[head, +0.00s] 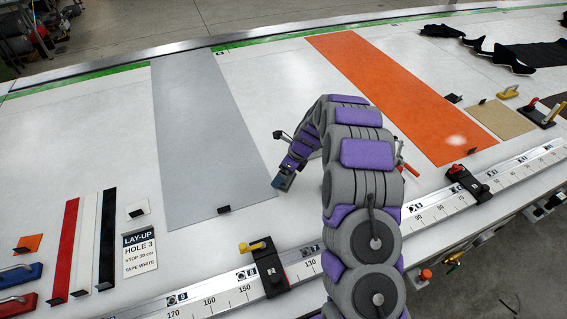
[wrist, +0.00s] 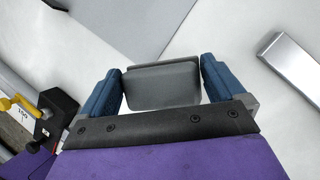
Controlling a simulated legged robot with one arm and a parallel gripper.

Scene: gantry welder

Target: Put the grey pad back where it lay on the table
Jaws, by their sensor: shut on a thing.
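My gripper (head: 283,182) is low over the white table, just right of the large grey sheet. In the wrist view its two blue fingers (wrist: 161,68) are shut on the sides of a small grey pad (wrist: 162,86). The pad looks like a thick block with rounded corners and a raised far edge. I cannot tell whether it touches the table. In the head view the pad is too small and too hidden by my arm to make out.
The grey sheet (head: 207,130) lies left of my gripper, an orange sheet (head: 400,90) to the right. A metal ruler rail (head: 225,296) with a yellow-handled clamp (head: 266,262) runs along the front edge. A silver bar (wrist: 291,66) lies right of the gripper. Bare white table surrounds it.

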